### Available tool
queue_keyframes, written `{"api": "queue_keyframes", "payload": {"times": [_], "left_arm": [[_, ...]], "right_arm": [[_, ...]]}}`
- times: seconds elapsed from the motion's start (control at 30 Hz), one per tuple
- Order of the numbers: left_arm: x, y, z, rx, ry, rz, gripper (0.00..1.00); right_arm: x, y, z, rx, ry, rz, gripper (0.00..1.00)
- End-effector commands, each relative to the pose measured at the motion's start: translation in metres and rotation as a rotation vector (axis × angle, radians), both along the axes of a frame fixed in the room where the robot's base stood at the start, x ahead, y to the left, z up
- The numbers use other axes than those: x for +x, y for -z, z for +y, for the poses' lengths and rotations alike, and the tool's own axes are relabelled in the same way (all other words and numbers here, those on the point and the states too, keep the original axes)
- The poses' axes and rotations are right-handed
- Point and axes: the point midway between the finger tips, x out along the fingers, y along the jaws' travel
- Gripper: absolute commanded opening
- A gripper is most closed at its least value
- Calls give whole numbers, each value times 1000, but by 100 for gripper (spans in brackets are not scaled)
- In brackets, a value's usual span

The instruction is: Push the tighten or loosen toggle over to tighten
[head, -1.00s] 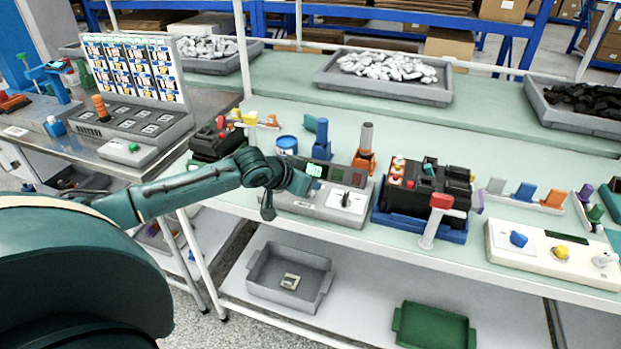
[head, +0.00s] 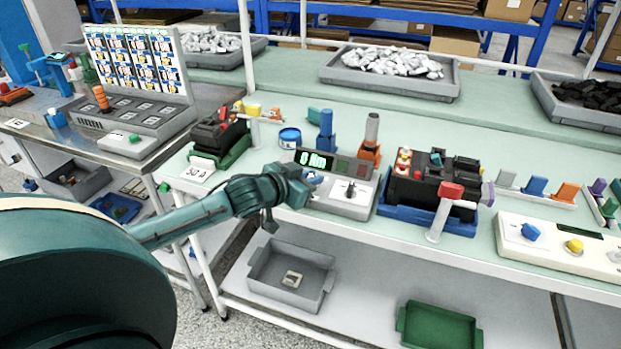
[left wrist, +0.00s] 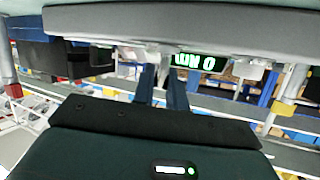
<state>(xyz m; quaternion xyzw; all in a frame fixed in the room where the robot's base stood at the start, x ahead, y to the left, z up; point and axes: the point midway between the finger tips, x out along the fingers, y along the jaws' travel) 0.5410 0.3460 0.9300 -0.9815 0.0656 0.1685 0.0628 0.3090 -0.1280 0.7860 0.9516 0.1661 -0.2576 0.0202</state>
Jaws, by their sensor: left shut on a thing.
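The grey torque unit (head: 345,207) sits at the front edge of the bench, its lit green display (head: 313,159) reading 0 Nm. A small dark toggle lever (head: 350,189) stands on the white plate at its right; its labels are too small to read. My left gripper (head: 311,180) is at the left part of the unit's face, left of the lever and apart from it. It is shut on a small light blue part, mostly hidden by the fingers. In the left wrist view the two fingers (left wrist: 163,92) point at the unit, beside the upside-down display (left wrist: 194,62). My right gripper is not in view.
A black battery-like block in a blue tray (head: 425,222), with a red-topped handle (head: 446,205) in front, stands close on the right. An orange-based grey post (head: 371,140) and a blue post (head: 326,135) stand behind the unit. A grey bin (head: 290,290) is on the lower shelf.

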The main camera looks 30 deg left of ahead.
Motion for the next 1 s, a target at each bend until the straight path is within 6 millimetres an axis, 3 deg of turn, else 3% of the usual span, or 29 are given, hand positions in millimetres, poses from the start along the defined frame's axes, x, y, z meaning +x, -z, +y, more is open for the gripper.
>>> {"api": "queue_keyframes", "payload": {"times": [0.17, 0.2, 0.4, 0.77, 1.0], "left_arm": [[1, -2, 1, 1, -2, -3, 0], [1, -2, 1, 1, -2, -3, 17], [1, -1, 1, 1, -1, -1, 34], [-5, -1, 1, 0, 0, 2, 35], [-34, -11, 4, 1, 1, 4, 35]], "right_arm": [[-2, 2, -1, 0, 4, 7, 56], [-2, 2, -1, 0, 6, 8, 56], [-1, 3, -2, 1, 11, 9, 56], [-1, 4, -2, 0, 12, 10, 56], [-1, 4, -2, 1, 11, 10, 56]]}}
